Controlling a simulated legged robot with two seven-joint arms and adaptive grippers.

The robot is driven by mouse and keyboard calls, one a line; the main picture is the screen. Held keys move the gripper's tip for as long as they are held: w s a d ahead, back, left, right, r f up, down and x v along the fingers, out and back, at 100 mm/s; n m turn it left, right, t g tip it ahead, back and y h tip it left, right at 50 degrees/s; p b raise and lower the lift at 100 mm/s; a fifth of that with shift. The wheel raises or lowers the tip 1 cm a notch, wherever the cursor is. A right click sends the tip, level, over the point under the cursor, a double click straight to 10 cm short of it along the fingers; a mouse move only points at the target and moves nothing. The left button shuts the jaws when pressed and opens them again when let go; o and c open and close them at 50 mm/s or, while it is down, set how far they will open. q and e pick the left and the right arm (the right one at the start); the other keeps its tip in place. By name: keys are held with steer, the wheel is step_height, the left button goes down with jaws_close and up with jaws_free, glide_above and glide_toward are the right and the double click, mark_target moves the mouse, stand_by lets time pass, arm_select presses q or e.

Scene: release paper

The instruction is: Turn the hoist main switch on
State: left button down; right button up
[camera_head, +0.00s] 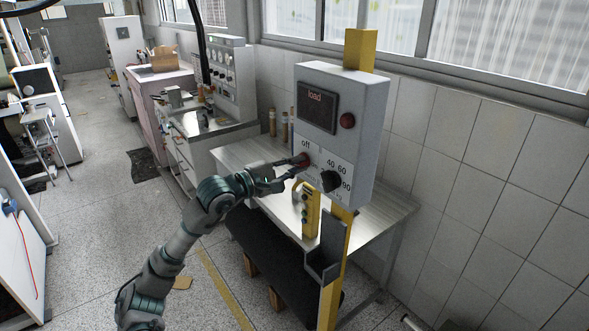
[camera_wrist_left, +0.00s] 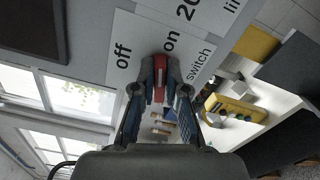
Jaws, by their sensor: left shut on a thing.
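The control box (camera_head: 346,140) is grey-white and mounted on a yellow post. It carries the dark "load" display, a red round lamp (camera_head: 347,120) and a black knob (camera_head: 329,181) with a number scale. The red main switch (camera_head: 304,160) is at the box's left side, by the "off" label. My left gripper (camera_head: 297,162) reaches it from the left. In the left wrist view its fingers are shut on the red switch (camera_wrist_left: 159,84), between the "off" and "on" labels. The fingers partly hide the switch, so I cannot tell its exact setting. My right gripper is not in view.
A yellow pendant control (camera_head: 309,210) is below the box, and a grey holder (camera_head: 326,255) is on the yellow post (camera_head: 331,290). A table (camera_head: 385,215) stands behind, near the tiled wall. The floor at the left front is mostly open.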

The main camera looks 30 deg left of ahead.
arm_select(q)
steer(key=shift+f+m+b, duration=0.25)
steer(key=shift+m+b, duration=0.15)
steer(key=shift+m, duration=1.2)
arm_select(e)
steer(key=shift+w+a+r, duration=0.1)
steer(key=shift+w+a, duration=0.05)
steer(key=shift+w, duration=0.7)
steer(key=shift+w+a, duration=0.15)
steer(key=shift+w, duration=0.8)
arm_select(q)
steer(key=shift+f, duration=0.15)
steer(key=c, duration=1.2)
jaws_free()
steer(key=shift+d, duration=0.1)
steer(key=shift+w, duration=0.1)
